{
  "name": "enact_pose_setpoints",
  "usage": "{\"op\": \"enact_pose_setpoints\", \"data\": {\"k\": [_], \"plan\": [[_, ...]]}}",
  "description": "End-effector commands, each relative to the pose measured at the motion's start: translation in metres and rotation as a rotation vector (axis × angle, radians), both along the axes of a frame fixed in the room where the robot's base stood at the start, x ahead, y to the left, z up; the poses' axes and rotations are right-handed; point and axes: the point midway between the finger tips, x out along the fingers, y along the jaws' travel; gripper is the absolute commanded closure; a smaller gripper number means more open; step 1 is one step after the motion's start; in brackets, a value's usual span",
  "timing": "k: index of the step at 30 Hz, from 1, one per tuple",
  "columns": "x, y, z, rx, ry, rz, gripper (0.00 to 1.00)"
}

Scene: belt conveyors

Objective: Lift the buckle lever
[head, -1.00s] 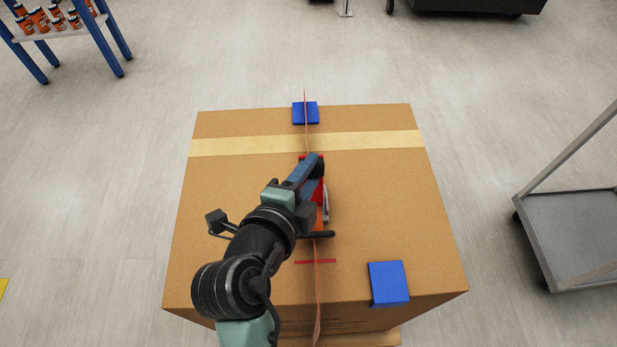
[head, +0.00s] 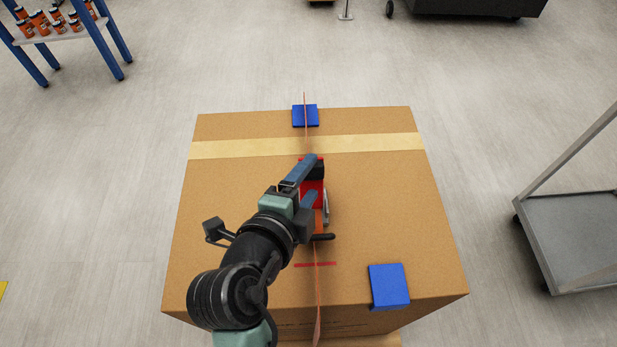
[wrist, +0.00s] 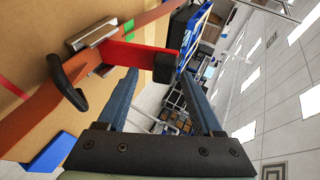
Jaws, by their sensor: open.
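The buckle sits on the orange strap (wrist: 30,120) on top of the cardboard box. Its red lever (head: 313,191) has a black end (wrist: 166,67), and a silver metal part (wrist: 92,35) sits beside it. A black curved handle (wrist: 68,82) shows near the buckle. My gripper (head: 315,177) is open over the buckle. In the wrist view, my gripper's (wrist: 158,76) two blue fingers stand on either side of the lever's black end, with gaps showing. Whether either finger touches the lever I cannot tell. My wrist hides part of the buckle in the head view.
The cardboard box (head: 390,200) carries blue pads (head: 389,285) at its front right and back edge (head: 305,116). A red mark (head: 315,265) lies across the strap line. A grey cart (head: 575,225) stands right, a blue-legged shelf (head: 115,40) back left. Open floor surrounds the box.

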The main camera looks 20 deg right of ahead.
Motion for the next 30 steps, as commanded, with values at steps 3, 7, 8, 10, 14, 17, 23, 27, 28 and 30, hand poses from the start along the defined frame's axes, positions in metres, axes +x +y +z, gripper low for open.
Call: {"op": "enact_pose_setpoints", "data": {"k": [3, 7, 8, 10, 14, 17, 23, 27, 28, 30], "plan": [[-0.013, 0.011, 0.008, 0.001, -0.001, 0.004, 0.32], [-0.034, 0.027, 0.02, 0.002, 0.001, 0.006, 0.32], [-0.04, 0.03, 0.023, 0.001, 0.001, 0.005, 0.32], [-0.051, 0.039, 0.029, 0.002, 0.001, 0.006, 0.32], [-0.07, 0.053, 0.04, 0.003, 0.002, 0.005, 0.32], [-0.08, 0.06, 0.045, 0.002, 0.004, 0.004, 0.32], [-0.09, 0.067, 0.051, 0.001, 0.003, 0.002, 0.32], [-0.09, 0.067, 0.051, 0.001, 0.004, 0.001, 0.32], [-0.09, 0.067, 0.051, 0.001, 0.004, 0.001, 0.32], [-0.09, 0.067, 0.051, 0.001, 0.004, 0.001, 0.32]]}}
